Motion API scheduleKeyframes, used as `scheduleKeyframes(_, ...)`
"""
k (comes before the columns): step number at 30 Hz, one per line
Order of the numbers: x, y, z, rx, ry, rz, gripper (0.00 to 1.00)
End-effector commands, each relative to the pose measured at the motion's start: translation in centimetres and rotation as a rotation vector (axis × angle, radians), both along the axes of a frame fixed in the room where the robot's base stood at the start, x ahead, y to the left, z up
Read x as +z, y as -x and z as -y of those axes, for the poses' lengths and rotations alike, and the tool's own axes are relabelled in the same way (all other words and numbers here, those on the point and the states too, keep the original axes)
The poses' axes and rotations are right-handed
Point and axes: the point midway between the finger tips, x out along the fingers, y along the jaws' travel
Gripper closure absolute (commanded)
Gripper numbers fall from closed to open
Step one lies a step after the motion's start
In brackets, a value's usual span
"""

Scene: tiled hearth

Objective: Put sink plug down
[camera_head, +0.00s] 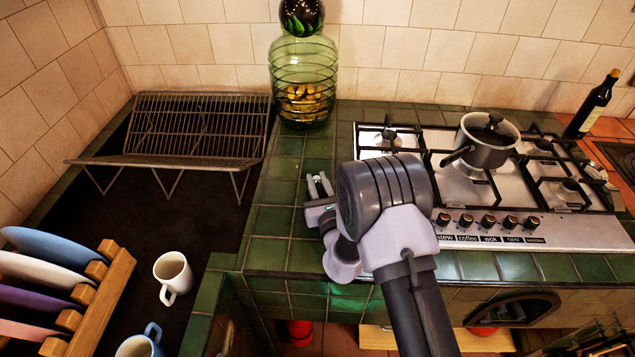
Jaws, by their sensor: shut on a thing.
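My gripper (319,186) is over the green tiled counter (282,192), left of the stove. Its fingers point away from me toward the back wall. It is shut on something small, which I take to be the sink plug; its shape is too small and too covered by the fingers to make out. My wrist and forearm hide the counter just right of the gripper. I cannot tell how high the gripper is above the tiles.
A green glass jar (302,80) stands behind the gripper. The gas stove (470,230) with a pot (484,140) is to the right, a dark bottle (592,105) beyond. On the left are a wire rack (197,125), a white mug (173,275), a blue mug (142,343) and plates in a wooden holder (102,300).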

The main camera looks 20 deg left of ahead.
Motion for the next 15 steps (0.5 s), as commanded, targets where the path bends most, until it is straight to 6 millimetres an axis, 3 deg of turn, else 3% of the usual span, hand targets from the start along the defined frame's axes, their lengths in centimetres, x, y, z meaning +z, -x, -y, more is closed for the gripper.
scheduleKeyframes(1,-0.14,0.01,-0.01,0.000,0.000,0.000,0.74)
scheduleKeyframes(4,-0.07,0.01,0.00,0.000,0.000,0.000,0.57)
scheduleKeyframes(15,0.43,0.27,0.15,0.001,0.001,-0.001,0.57)
